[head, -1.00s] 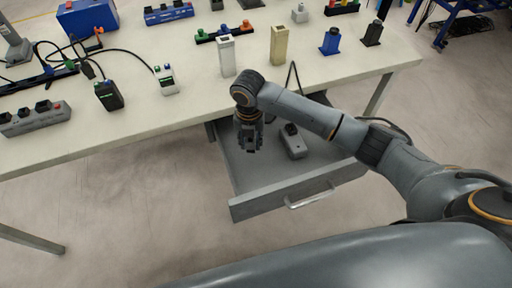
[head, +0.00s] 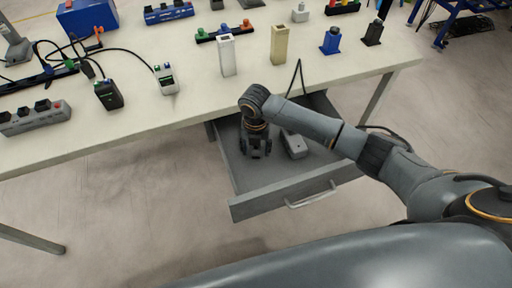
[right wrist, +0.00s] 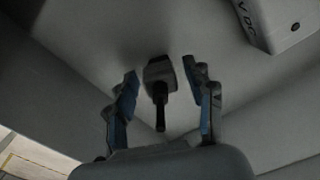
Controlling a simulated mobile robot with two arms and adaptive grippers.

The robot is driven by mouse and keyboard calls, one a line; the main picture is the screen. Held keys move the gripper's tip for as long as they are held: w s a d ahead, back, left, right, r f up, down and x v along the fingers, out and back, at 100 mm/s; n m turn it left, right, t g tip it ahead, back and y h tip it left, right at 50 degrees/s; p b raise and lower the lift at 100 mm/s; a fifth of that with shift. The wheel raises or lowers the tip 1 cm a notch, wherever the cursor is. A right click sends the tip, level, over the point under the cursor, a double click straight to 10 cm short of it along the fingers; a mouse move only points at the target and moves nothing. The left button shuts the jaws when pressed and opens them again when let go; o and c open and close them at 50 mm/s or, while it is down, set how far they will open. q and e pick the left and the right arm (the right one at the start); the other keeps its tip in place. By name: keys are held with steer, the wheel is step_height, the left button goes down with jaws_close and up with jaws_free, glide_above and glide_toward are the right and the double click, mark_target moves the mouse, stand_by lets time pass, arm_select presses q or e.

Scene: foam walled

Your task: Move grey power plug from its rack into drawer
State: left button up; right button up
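The grey power plug (right wrist: 159,76) shows in the right wrist view, a dark grey block with a darker stem, at the drawer floor. My right gripper (right wrist: 160,84) is open, with a finger on each side of the plug and small gaps between. In the head view my right gripper (head: 257,153) points down inside the open drawer (head: 281,193), and the plug cannot be made out there. Whether the plug fully rests on the floor is hard to tell. My left gripper is not in view.
A grey power adapter (head: 294,146) with a cable lies in the drawer, right of my gripper; it also shows in the right wrist view (right wrist: 280,22). The table (head: 150,135) above holds several plugs, posts and boxes. The drawer's front right is bare.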

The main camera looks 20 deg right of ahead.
step_height(320, 180, up, 12)
steer(key=shift+a+r+p, duration=0.1)
steer(key=shift+r+p, duration=0.1)
steer(key=shift+p, duration=0.2)
stand_by(0.5)
